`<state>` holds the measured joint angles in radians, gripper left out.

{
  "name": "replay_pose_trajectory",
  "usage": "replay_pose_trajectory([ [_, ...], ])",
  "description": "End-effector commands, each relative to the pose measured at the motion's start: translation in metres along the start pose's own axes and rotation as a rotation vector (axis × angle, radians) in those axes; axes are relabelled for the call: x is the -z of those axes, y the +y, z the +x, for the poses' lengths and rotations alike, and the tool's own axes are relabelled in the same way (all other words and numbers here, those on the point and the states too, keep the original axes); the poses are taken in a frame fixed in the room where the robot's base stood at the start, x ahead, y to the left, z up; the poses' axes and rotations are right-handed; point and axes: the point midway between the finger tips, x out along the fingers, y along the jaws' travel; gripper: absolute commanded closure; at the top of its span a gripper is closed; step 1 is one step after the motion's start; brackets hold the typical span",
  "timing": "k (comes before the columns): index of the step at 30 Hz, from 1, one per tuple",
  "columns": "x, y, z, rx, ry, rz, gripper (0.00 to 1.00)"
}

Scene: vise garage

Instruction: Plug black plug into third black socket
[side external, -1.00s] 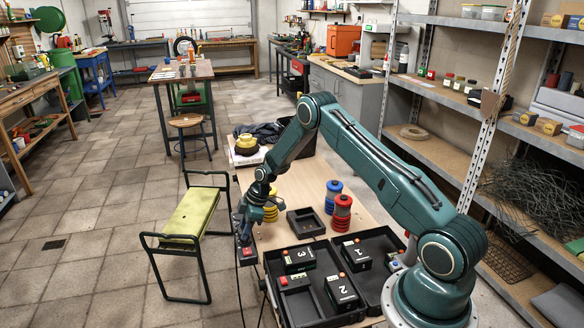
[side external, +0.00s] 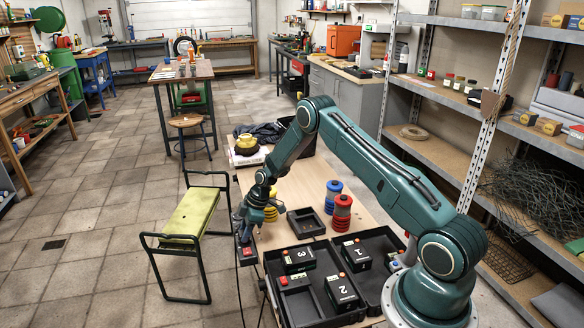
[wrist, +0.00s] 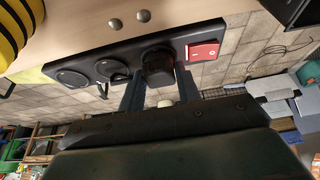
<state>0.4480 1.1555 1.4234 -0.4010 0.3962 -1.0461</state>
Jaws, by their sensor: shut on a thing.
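The dark power strip (wrist: 125,58) runs along the table edge in the wrist view, with a red switch (wrist: 204,50) at its right end. Two round black sockets show, one at the left (wrist: 72,78) and one in the middle (wrist: 111,68). My gripper (wrist: 159,78) is shut on the black plug (wrist: 158,64), which sits over the strip between the middle socket and the switch and hides what is under it. I cannot tell how far it is in. In the side view, my gripper (side external: 243,220) is low at the table's left edge, by the strip (side external: 246,252).
Black trays (side external: 318,322) with numbered boxes stand at the table's near end. A small dark tray (side external: 305,223), a red spool (side external: 342,213), a blue spool (side external: 333,192) and a yellow spool (side external: 271,211) stand nearby. A green-topped kneeler bench (side external: 196,214) is left of the table.

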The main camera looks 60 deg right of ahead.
Motion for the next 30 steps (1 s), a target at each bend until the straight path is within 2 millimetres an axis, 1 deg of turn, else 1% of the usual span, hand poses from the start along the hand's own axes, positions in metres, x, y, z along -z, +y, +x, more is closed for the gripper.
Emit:
replay_pose_trajectory([
  [2,-0.001,0.0,0.001,0.0,0.0,0.0,0.87],
  [3,-0.001,0.0,0.001,0.0,0.0,0.0,0.63],
  [5,0.0,0.0,0.001,0.0,0.0,0.0,0.51],
  [6,0.0,0.0,0.001,0.0,0.0,0.0,0.43],
  [7,0.0,0.0,0.001,0.0,0.0,0.0,0.41],
  [15,-0.001,0.0,0.001,0.0,0.0,0.0,0.41],
  [20,0.0,0.0,-0.003,-0.001,0.0,0.0,0.41],
  [26,0.0,0.001,-0.017,-0.002,0.001,0.0,0.41],
  [30,0.0,0.001,-0.035,-0.002,0.001,0.001,0.41],
])
